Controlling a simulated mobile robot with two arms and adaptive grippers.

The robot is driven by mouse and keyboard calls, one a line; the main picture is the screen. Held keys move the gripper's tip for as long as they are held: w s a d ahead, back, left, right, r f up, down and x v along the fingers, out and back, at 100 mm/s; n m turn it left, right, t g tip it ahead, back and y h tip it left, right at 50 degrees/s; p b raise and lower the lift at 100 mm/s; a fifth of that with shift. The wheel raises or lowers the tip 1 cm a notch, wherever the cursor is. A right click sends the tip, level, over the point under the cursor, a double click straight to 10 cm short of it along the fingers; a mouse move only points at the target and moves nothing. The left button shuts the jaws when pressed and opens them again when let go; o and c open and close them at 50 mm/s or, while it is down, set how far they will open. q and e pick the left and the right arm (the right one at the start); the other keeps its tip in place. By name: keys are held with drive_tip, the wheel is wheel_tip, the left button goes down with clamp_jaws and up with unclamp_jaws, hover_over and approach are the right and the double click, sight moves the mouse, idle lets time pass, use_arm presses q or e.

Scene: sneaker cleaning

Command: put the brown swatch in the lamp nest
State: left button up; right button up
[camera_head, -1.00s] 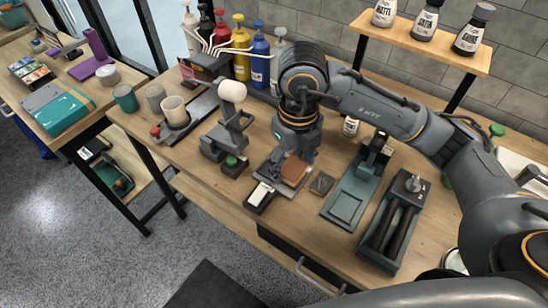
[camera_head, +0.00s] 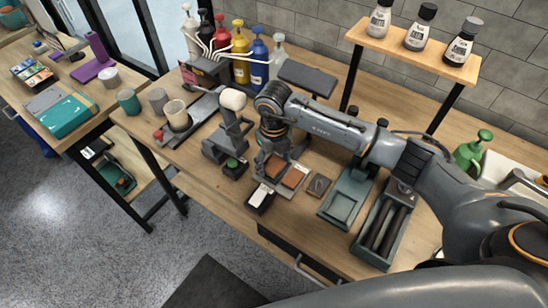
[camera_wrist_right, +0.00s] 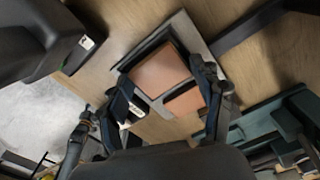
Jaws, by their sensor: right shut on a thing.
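A brown swatch (camera_head: 275,165) is between the fingers of my right gripper (camera_head: 272,170), which is shut on it. In the right wrist view the held swatch (camera_wrist_right: 160,70) appears as a brown square over a grey tray (camera_wrist_right: 199,36), between the fingers of my right gripper (camera_wrist_right: 166,84). A second brown piece (camera_head: 294,177) lies beside it to the right; it also shows in the wrist view (camera_wrist_right: 185,101). A lamp with a round white head (camera_head: 233,99) stands left of my gripper. I cannot clearly make out which recess is its nest. My left gripper is out of view.
A dark holder with a white block (camera_head: 261,196) sits just in front of the gripper. A small dark square (camera_head: 319,185), a green press (camera_head: 344,201) and a roller tray (camera_head: 385,231) stand to the right. Several coloured bottles (camera_head: 238,52) stand behind.

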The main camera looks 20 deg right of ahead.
sight(274, 165)
drive_tip(key=shift+f, duration=0.15)
drive_tip(key=o, duration=0.9)
drive_tip(key=shift+r, duration=0.5)
wheel_tip(274, 165, up, 11)
drive_tip(key=b, duration=0.3)
drive_tip(key=shift+r, duration=0.2)
